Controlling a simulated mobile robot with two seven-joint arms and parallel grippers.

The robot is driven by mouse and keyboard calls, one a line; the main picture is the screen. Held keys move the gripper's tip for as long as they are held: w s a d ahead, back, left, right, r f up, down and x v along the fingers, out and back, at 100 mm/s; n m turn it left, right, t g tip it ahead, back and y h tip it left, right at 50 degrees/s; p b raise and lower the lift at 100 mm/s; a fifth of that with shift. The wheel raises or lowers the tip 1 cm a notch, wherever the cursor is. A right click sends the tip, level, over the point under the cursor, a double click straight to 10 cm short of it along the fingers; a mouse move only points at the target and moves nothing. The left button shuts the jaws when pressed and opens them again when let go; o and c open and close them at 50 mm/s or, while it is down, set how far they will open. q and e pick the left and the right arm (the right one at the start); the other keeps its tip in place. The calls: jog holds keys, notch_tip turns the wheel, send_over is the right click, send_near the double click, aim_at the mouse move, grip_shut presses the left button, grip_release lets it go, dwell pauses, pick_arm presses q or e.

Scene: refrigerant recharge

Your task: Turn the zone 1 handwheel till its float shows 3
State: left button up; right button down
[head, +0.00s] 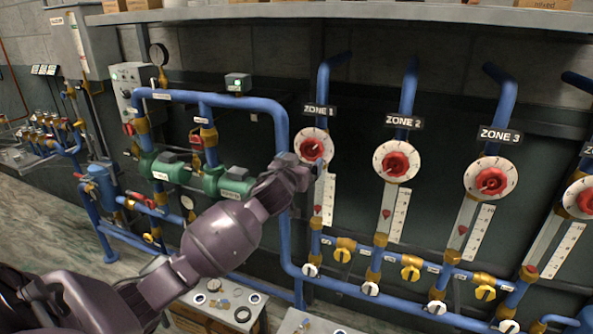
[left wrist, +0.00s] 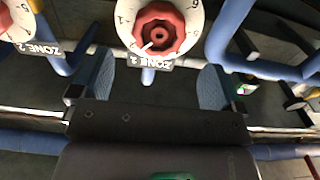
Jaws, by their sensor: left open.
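The zone 1 handwheel (head: 314,147) is a red knob on a white numbered dial, under the ZONE 1 label (head: 319,111). Its small red float (head: 317,210) sits low in the clear tube beside a white scale (head: 329,200); the reading is too small to tell. My left gripper (head: 298,172) is just below and left of this dial, partly in front of the pipe. In the left wrist view, a red handwheel (left wrist: 160,30), which fits zone 1, is ahead between the spread fingers of the open gripper (left wrist: 155,86), apart from them. My right gripper is not in view.
The zone 2 (head: 397,161) and zone 3 (head: 491,178) handwheels stand to the right, with a further one at the edge. A thick blue pipe (head: 283,225) runs down left of zone 1. Yellow valves (head: 411,268) line the manifold below. Green pumps (head: 228,181) are left.

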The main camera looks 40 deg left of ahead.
aim_at(311, 151)
pick_arm(q)
jog(key=b+x, duration=0.1)
jog(key=x, duration=0.3)
jog(key=shift+b, duration=0.35)
jog(key=shift+w+a+b, duration=0.1)
jog(key=shift+w+b, duration=0.2)
jog(key=shift+w, duration=0.55)
jog(key=shift+c, duration=0.2)
jog(key=c, duration=0.9)
jog(key=shift+o, duration=0.2)
jog(key=shift+n, duration=1.9)
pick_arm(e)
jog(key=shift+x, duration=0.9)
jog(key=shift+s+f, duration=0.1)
